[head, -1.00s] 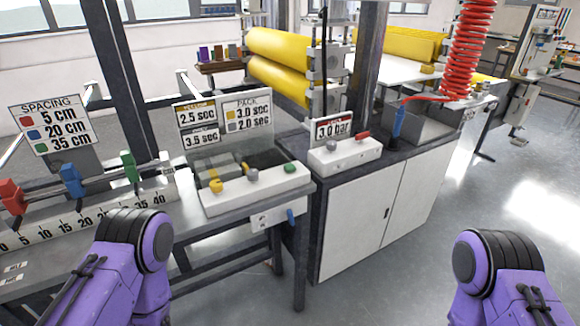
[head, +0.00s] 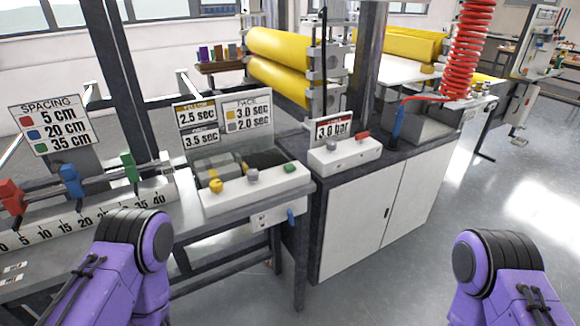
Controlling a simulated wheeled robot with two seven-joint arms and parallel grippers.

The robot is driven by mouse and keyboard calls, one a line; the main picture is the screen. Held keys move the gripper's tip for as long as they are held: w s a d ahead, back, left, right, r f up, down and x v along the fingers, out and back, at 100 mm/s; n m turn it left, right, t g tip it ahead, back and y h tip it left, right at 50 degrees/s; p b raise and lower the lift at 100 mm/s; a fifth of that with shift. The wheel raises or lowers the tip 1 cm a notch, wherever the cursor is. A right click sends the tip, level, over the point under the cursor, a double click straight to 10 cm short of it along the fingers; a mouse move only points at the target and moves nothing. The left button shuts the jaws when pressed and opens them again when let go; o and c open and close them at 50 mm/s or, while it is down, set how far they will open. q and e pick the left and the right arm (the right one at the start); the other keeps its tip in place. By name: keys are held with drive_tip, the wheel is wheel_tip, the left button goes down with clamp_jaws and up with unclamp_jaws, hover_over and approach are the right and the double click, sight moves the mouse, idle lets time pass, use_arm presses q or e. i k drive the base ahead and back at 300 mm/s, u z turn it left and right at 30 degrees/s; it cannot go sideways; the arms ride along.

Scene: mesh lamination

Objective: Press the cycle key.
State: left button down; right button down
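A white control box (head: 250,194) stands at the right end of the left bench. On its top are a yellow knob (head: 216,186), a grey knob (head: 252,176) and a green key (head: 290,168). No label that reads "cycle" is legible, so I cannot tell for sure which is the cycle key. My purple left arm is at the lower left and my purple right arm at the lower right. Both grippers are out of view, and nothing of mine is seen touching the box.
A second white box (head: 345,156) with a grey knob and red key sits on the cabinet (head: 365,220), under a 3.0 bar sign (head: 333,129). A spacing scale (head: 95,215) with red, blue and green sliders lies left. Yellow rollers (head: 280,65) stand behind. Floor at right is clear.

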sight(289, 168)
drive_tip(key=u, duration=0.5)
drive_tip(key=k, duration=1.2)
drive_tip(key=z, duration=0.55)
drive_tip(key=i, duration=1.4)
drive_tip(key=u, duration=0.05)
